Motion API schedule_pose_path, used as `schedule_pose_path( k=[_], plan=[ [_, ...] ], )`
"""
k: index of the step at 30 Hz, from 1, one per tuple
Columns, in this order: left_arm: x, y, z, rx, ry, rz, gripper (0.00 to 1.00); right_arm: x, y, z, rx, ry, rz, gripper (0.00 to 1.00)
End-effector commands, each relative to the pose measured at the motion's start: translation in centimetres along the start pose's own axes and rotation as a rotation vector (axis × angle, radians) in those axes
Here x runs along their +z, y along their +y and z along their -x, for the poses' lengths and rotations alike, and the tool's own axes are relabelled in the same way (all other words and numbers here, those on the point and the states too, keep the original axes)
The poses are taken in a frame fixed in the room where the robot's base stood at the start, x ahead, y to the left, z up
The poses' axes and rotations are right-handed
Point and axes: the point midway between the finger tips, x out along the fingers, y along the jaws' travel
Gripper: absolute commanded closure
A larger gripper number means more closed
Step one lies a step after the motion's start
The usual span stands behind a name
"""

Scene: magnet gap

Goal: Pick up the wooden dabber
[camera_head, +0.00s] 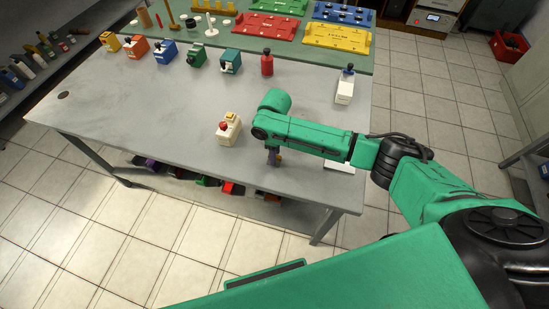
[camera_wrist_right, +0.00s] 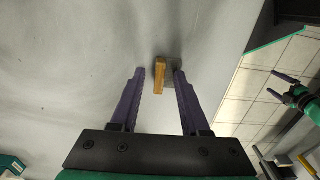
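The wooden dabber (camera_wrist_right: 160,76) is a short tan stick in the right wrist view, ahead of and between the tips of my right gripper (camera_wrist_right: 160,73). It looks upright, and a gap shows on each side of it. The right gripper is open. In the head view the right gripper (camera_head: 273,157) points down over the near part of the grey table (camera_head: 150,130); the dabber is not clear there. My left gripper (camera_wrist_right: 280,86) shows small at the right of the wrist view, with its two purple fingers apart and nothing visible between them.
A cream box with a red button (camera_head: 228,130) stands left of the right gripper. A red bottle (camera_head: 267,63) and a white bottle (camera_head: 345,87) stand farther back. Several coloured blocks line the back left, before a green mat (camera_head: 238,45). The table's left middle is clear.

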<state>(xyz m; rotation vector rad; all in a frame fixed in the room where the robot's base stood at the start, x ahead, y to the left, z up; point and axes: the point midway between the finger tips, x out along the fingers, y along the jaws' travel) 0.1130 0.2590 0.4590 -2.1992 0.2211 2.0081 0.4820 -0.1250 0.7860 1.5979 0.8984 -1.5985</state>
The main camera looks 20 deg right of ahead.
Motion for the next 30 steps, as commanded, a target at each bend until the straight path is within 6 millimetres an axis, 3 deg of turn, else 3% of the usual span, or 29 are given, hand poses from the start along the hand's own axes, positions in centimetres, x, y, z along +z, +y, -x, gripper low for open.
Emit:
schedule_pose_path(
  k=[1,3,14,19,23,30],
  plan=[
    [0.2,0.0,0.0,0.000,-0.003,0.000,0.00,0.0,0.0,0.0,0.000,0.000,0.000,0.77],
    [0.2,0.0,0.0,0.000,-0.003,0.000,0.00,0.0,0.0,0.0,0.000,0.000,-0.001,1.00],
    [0.1,-0.1,0.0,-0.001,-0.002,0.000,0.00,0.0,0.0,0.2,0.000,0.001,-0.001,1.00],
    [-0.1,-0.1,0.0,-0.001,0.001,-0.001,0.00,-0.1,0.0,1.8,0.000,0.003,-0.002,1.00],
    [-0.1,-0.1,-0.1,-0.001,0.001,-0.001,0.00,-0.1,0.1,4.9,0.003,0.005,0.000,1.00],
    [-0.1,-0.1,-0.6,-0.001,0.002,-0.001,0.00,-0.2,0.1,13.9,0.004,0.007,0.000,1.00]
  ],
)
